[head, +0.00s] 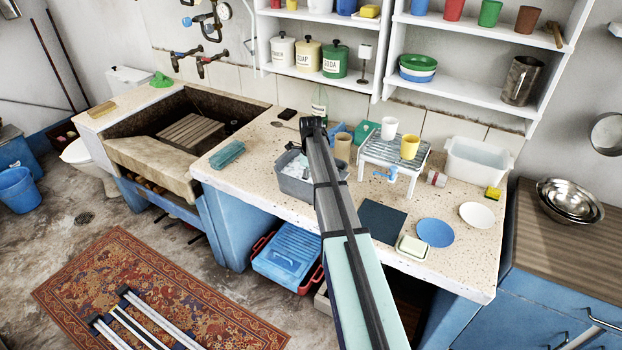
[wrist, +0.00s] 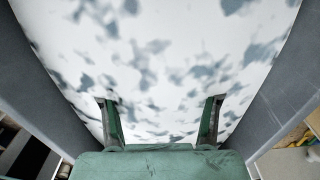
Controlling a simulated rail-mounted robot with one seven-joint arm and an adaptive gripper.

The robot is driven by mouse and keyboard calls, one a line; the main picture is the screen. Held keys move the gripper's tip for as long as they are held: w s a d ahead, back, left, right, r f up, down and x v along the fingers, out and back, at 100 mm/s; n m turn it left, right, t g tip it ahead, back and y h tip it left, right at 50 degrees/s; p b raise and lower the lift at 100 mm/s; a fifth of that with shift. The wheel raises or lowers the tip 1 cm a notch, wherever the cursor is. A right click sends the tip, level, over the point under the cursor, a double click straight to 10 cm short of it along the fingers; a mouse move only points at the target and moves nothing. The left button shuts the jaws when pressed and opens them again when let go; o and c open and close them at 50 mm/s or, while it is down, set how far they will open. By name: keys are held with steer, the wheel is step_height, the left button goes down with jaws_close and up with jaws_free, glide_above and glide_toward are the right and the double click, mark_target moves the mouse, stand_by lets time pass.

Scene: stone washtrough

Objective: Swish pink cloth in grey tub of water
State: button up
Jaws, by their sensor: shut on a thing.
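The grey tub (head: 293,187) stands on the speckled counter, left of my arm. White suds with grey patches cover the water (wrist: 160,60) and fill most of the wrist view, with the tub's grey walls at both sides (wrist: 45,85). My gripper (wrist: 160,122) is over the tub, its two dark fingers set apart and their tips down at the suds. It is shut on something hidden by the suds. No pink shows in either view, so the pink cloth itself is out of sight. In the head view my arm hides my gripper and part of the tub.
A white slatted rack (head: 378,152) with cups stands right of the tub. A glass bottle (head: 320,100) is behind it. A teal rolled item (head: 227,154) lies to the left, with bare counter between. The stone trough (head: 140,157) is farther left.

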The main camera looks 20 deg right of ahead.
steer(key=shift+w, duration=0.1)
steer(key=shift+w+a, duration=0.55)
steer(key=shift+w, duration=0.15)
steer(key=shift+s+d+p, duration=0.2)
steer(key=shift+s+d, duration=0.4)
steer(key=shift+s, duration=0.25)
steer(key=shift+s+d+p, duration=0.15)
steer(key=shift+s+d, duration=0.4)
steer(key=shift+s, duration=0.25)
steer(key=shift+w+a, duration=0.6)
steer(key=shift+w, duration=0.25)
steer(key=shift+w+a, duration=0.55)
steer(key=shift+w, duration=0.3)
steer(key=shift+s+d+p, duration=0.2)
steer(key=shift+s+d, duration=0.4)
steer(key=shift+s, duration=0.25)
steer(key=shift+s+d+p, duration=0.15)
steer(key=shift+s+d, duration=0.4)
steer(key=shift+s, duration=0.3)
steer(key=shift+w, duration=0.1)
steer(key=shift+w+a, duration=0.6)
steer(key=shift+w, duration=0.2)
step_height(320, 180, up, 12)
steer(key=p, duration=0.6)
steer(key=shift+f, duration=0.25)
